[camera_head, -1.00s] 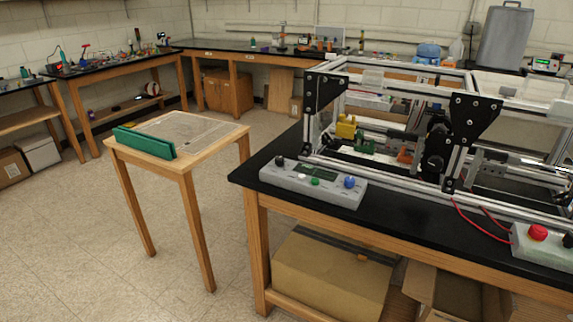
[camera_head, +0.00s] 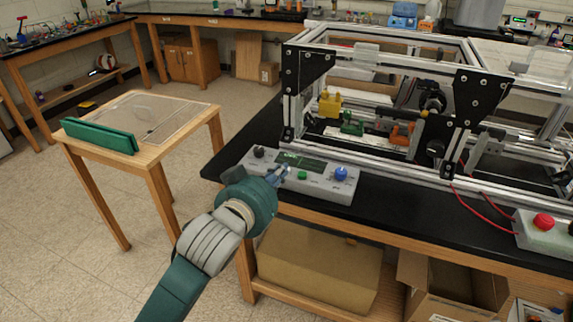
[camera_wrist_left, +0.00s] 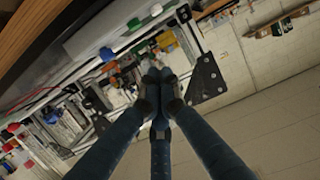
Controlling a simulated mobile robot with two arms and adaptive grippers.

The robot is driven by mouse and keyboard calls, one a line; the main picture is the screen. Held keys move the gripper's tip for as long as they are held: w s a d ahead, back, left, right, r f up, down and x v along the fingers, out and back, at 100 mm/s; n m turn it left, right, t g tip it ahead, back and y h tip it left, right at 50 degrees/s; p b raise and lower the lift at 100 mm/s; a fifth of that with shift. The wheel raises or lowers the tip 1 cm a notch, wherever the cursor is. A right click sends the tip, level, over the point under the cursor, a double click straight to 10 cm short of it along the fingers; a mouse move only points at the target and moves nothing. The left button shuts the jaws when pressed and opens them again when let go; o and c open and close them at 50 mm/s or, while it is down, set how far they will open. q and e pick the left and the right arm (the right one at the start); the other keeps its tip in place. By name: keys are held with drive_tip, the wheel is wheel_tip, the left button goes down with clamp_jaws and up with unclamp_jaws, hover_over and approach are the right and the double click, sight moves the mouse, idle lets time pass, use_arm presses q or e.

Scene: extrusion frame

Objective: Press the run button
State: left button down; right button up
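A grey control box (camera_head: 325,187) lies on the front edge of the black bench. It has a black knob (camera_head: 259,153), a dark screen (camera_head: 300,161), a green button (camera_head: 302,175) and a blue knob (camera_head: 341,173). No label is readable, so I cannot tell which control is named run. My left gripper (camera_head: 283,172) is over the box's front left part, just left of the green button; contact cannot be judged. It hides part of the box. In the left wrist view its fingertips (camera_wrist_left: 158,78) are together with nothing visible between them. My right gripper is not in view.
An aluminium extrusion frame (camera_head: 385,167) stands directly behind the box. Another grey box with a red button (camera_head: 543,221) sits at right, with red wires. A small wooden table (camera_head: 185,112) with a green holder (camera_head: 99,136) stands at left. Floor shows between table and bench.

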use_arm(q)
drive_tip(key=p, duration=0.1)
hover_over(294, 181)
wheel_tip(294, 181, down, 3)
drive_tip(key=shift+w+d+r, duration=0.1)
drive_tip(key=shift+w+r, duration=0.05)
drive_tip(key=shift+r, duration=0.05)
wheel_tip(294, 181, down, 3)
drive_tip(key=shift+r+p, duration=0.1)
drive_tip(key=shift+p, duration=0.25)
drive_tip(key=shift+s+f, duration=0.2)
drive_tip(key=shift+f, duration=0.4)
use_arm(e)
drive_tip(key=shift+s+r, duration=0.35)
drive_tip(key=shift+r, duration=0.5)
